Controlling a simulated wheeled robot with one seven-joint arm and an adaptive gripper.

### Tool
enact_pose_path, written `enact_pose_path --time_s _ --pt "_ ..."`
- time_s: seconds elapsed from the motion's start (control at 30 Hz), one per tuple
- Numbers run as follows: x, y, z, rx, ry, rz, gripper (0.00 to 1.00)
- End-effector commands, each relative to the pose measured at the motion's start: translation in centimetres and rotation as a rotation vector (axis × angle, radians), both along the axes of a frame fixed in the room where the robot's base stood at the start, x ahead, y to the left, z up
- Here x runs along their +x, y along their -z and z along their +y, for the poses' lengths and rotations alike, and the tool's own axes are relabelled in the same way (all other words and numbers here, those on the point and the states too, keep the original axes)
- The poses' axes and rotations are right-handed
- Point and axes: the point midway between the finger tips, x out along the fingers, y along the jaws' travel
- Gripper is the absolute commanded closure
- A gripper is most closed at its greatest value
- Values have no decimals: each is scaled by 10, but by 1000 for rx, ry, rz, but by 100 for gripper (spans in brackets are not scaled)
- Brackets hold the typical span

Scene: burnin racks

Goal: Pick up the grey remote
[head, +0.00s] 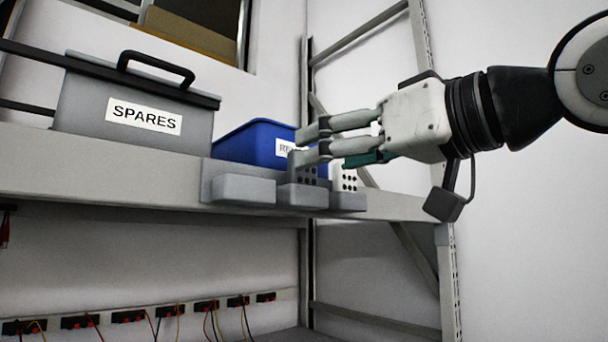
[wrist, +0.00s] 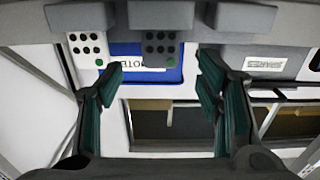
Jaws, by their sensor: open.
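The grey remote (head: 309,173), with dark round buttons, stands upright in the middle pocket of a grey holder on the shelf's front edge. It also shows in the wrist view (wrist: 160,50), between and beyond my fingers. A white remote (head: 345,180) with black buttons stands in the pocket to its right; in the wrist view it is on the left (wrist: 88,48). My gripper (head: 312,147) is open and empty, pointing left across the holder. Its lower finger partly covers the grey remote's upper part in the head view. I cannot tell whether they touch.
The holder's left pocket (head: 243,190) looks empty. A blue bin (head: 240,148) with a partly hidden label stands behind the holder. A grey lidded box labelled SPARES (head: 90,112) stands at left on the shelf (head: 100,180). A rack upright (head: 449,280) stands at right.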

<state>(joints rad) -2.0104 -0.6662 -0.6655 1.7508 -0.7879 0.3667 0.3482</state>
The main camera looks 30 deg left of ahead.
Motion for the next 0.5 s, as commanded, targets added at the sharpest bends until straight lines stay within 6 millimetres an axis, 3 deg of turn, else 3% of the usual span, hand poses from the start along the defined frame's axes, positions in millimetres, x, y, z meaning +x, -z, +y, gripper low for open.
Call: enact_pose_path --time_s 0.27,0.5 --pt "6 1 17 -1 -1 -1 40" --pt "18 5 46 -1 -2 0 40"
